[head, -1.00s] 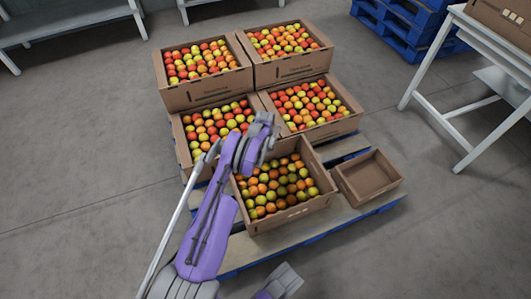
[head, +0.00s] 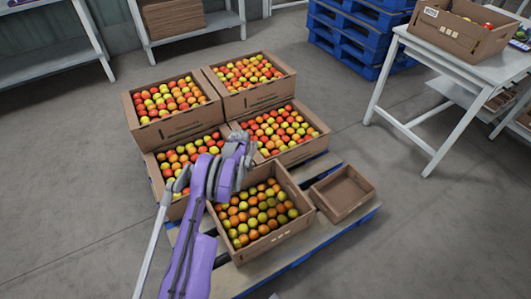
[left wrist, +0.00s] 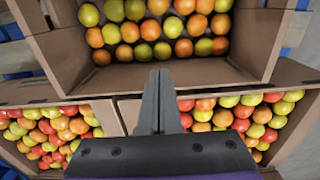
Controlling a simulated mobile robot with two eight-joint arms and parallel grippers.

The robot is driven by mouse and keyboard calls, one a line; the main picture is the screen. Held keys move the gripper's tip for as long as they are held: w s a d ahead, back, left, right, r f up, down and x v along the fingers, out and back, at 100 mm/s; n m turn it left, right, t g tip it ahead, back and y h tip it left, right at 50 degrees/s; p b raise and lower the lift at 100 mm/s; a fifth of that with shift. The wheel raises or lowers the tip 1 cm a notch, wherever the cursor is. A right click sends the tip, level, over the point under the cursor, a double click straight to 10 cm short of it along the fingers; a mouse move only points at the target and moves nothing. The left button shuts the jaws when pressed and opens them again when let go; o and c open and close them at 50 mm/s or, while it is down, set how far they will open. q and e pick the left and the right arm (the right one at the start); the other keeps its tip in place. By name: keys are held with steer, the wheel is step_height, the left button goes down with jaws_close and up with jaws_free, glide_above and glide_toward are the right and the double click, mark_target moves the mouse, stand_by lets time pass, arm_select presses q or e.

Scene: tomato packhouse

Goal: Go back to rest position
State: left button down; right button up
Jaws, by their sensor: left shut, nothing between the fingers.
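My left gripper (head: 226,190) hangs over the pallet by the near crate (head: 272,240) of yellow and orange tomatoes. In the left wrist view its fingers (left wrist: 158,80) are shut together with nothing between them. They point toward the wall of that crate (left wrist: 200,70); I cannot tell whether they touch it. My left arm reaches in from the bottom of the head view and bends down at the wrist. My right gripper is not in view.
Several full crates, such as the back left one (head: 170,128), stand on the pallet (head: 262,270). A small empty box (head: 343,211) is at its right. A white table (head: 470,65) stands right, blue pallets (head: 350,40) behind. Grey floor is clear around.

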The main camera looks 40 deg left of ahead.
arm_select(q)
steer(key=s+d+r+m+t, duration=0.25)
steer(key=d+r+m, duration=0.45)
steer(key=d+r, duration=1.7)
steer(key=s+d+r+m+t, duration=0.1)
steer(key=s+d+m, duration=0.3)
steer(key=s+d, duration=0.55)
steer(key=s+d+r+m+t, duration=0.1)
steer(key=s+d+m, duration=0.4)
steer(key=s, duration=0.7)
step_height(320, 180, up, 28)
steer(key=w+d+n+p, duration=0.1)
steer(key=p, duration=2.2)
steer(key=shift+f+t+p, duration=0.2)
steer(key=shift+t+p, duration=0.2)
steer(key=shift+t, duration=0.05)
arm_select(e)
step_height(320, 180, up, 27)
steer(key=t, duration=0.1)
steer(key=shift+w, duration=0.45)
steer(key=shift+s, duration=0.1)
